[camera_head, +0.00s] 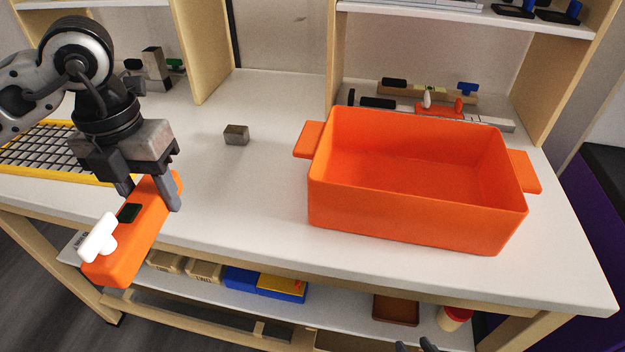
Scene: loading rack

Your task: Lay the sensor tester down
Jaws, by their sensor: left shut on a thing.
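The sensor tester appears to be the long orange box (128,255) with a dark patch on top and a white T-shaped knob (98,238). My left gripper (148,198) is shut on it near its far end. The tester is at the table's front left edge, its near end sticking out past the edge. I cannot tell whether its underside touches the table. The tips of my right gripper (415,347) may be the dark shapes at the bottom edge; too little shows to tell its state.
A large empty orange bin (415,215) with side handles stands on the white table (245,185). A small grey block (236,135) lies left of it. A yellow-framed wire rack (45,150) is at the left. The table between block and bin is clear. A lower shelf (340,305) holds boxes.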

